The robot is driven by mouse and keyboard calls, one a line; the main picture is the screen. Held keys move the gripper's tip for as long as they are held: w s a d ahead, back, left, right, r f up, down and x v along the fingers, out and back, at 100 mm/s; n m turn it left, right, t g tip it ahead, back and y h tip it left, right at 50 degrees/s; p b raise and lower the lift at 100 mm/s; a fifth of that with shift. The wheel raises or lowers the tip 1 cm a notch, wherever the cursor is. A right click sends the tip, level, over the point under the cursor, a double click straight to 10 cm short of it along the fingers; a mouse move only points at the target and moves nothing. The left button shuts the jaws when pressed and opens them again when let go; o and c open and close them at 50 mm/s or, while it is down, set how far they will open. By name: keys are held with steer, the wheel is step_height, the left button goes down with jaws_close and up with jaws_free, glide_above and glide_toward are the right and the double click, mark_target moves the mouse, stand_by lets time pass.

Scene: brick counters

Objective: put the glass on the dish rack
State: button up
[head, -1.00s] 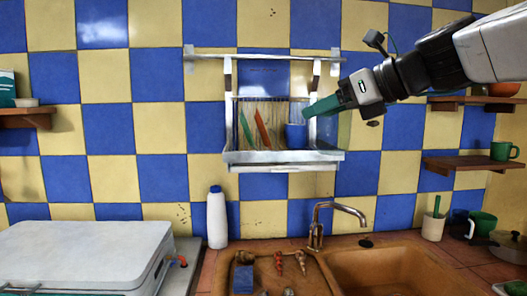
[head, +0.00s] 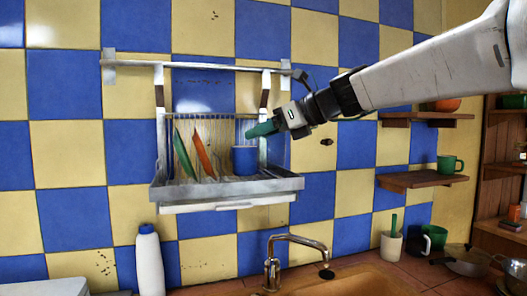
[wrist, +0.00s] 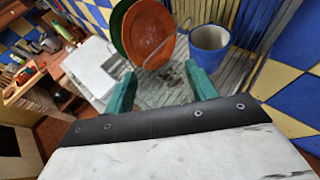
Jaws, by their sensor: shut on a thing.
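The dish rack (head: 225,190) is a metal wall rack with a wire back and a shallow tray. My gripper (head: 262,129) reaches in from the right, its teal fingers at the rack's right part, just above a blue cup. In the wrist view my gripper (wrist: 160,76) has its fingers apart, shut on a clear glass (wrist: 162,66). Only a faint curved outline of the glass shows between the fingers, over the rack's slats. I cannot make out the glass in the head view, nor tell whether it touches the rack.
A green plate (head: 182,155), an orange plate (head: 203,155) and the blue cup (head: 245,160) stand in the rack. The cup is close to my fingers. A white bottle (head: 149,258) and a tap (head: 290,240) are below. Wooden shelves (head: 420,179) are at right.

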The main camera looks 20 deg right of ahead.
steer(key=shift+w+d+f, duration=0.5)
steer(key=shift+w+f, duration=0.2)
steer(key=shift+w, duration=0.45)
steer(key=shift+w+d+f, duration=0.5)
steer(key=shift+w+f, duration=0.2)
steer(key=shift+w, duration=0.5)
steer(key=shift+w+d+f, duration=0.5)
steer(key=shift+w+f, duration=0.2)
steer(key=shift+w, duration=0.45)
steer(key=shift+f, duration=0.15)
steer(key=o, duration=1.1)
steer(key=shift+c, duration=0.2)
steer(key=shift+s+r, duration=0.1)
steer(key=shift+r, duration=0.1)
steer(key=v, duration=1.1)
steer(key=shift+s+d+r, duration=0.2)
steer(key=shift+s+d, duration=0.05)
steer(key=shift+d, duration=0.05)
